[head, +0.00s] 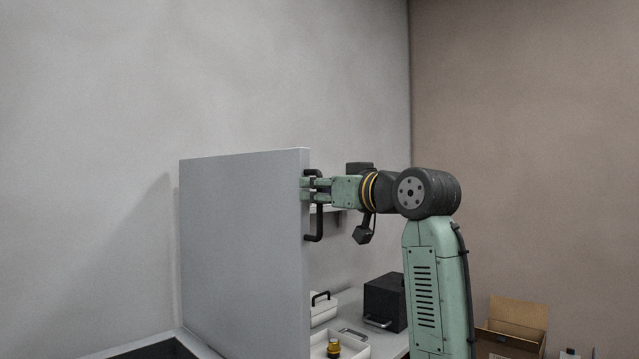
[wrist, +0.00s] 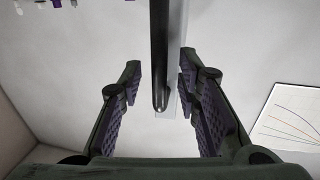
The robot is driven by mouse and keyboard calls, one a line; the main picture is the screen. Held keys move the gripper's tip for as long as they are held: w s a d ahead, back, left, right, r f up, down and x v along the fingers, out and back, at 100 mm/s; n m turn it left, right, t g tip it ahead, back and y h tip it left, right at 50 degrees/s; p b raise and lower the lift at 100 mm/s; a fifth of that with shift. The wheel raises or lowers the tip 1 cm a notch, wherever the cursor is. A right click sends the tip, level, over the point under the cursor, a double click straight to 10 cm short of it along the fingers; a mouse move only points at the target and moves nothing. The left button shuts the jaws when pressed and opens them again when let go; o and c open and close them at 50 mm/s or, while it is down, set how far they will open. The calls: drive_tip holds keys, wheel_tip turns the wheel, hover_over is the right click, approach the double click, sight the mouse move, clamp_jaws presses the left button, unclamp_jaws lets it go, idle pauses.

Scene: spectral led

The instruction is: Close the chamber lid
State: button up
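The chamber lid (head: 245,235) is a large grey panel standing upright, open, in the head view. A black bar handle (head: 319,222) is on its right edge. In the wrist view the handle (wrist: 160,55) is a dark bar, with the lid's pale edge (wrist: 178,60) just right of it. My gripper (head: 308,189) is at the upper part of the handle. In the wrist view my gripper (wrist: 160,85) is open, with the handle between its fingers and a gap on the left side. Whether the right finger touches the lid edge I cannot tell.
The dark chamber opening (head: 155,350) shows at the lid's foot. Behind the lid, a black box (head: 385,302) and a white tray (head: 350,344) with a yellow-and-black item (head: 333,345) stand on a bench. An open cardboard box (head: 515,325) is at lower right.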

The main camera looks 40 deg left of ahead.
drive_tip(key=shift+a, duration=0.15)
drive_tip(key=shift+c, duration=0.2)
clamp_jaws()
idle(0.7)
